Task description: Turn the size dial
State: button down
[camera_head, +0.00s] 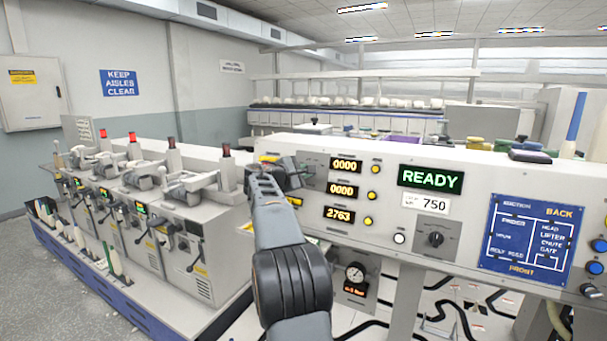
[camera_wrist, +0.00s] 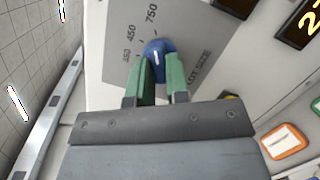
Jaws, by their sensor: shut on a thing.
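The size dial is a blue knob (camera_wrist: 157,47) with a white line, on a grey plate (camera_wrist: 200,50) marked LOT SIZE in the wrist view. Printed numbers including 450 and 750 run along its left and upper side. The white line is nearly upright in the picture; I cannot tell exactly which number it points at. My gripper (camera_wrist: 160,68) has its two green fingers shut on the knob, one on each side. In the head view my gripper (camera_head: 296,172) is against the left end of the panel and hides the knob.
The white control panel (camera_head: 461,172) carries amber displays (camera_head: 346,190), a READY screen (camera_head: 430,179), a card reading 750 (camera_head: 427,203), a black rotary switch (camera_head: 436,239) and a blue diagram plate (camera_head: 529,237). Winding units (camera_head: 180,250) stand to the left. Grey floor is clear at far left.

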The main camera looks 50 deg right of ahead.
jog(key=c, duration=1.1)
grip_release()
jog(key=shift+a, duration=0.1)
jog(key=a+r+b, duration=0.1)
jog(key=a+b, duration=0.1)
jog(key=a, duration=1.1)
jog(key=shift+s+a+r+b, duration=0.25)
jog(key=shift+s+a+b, duration=0.05)
jog(key=shift+s+b, duration=0.1)
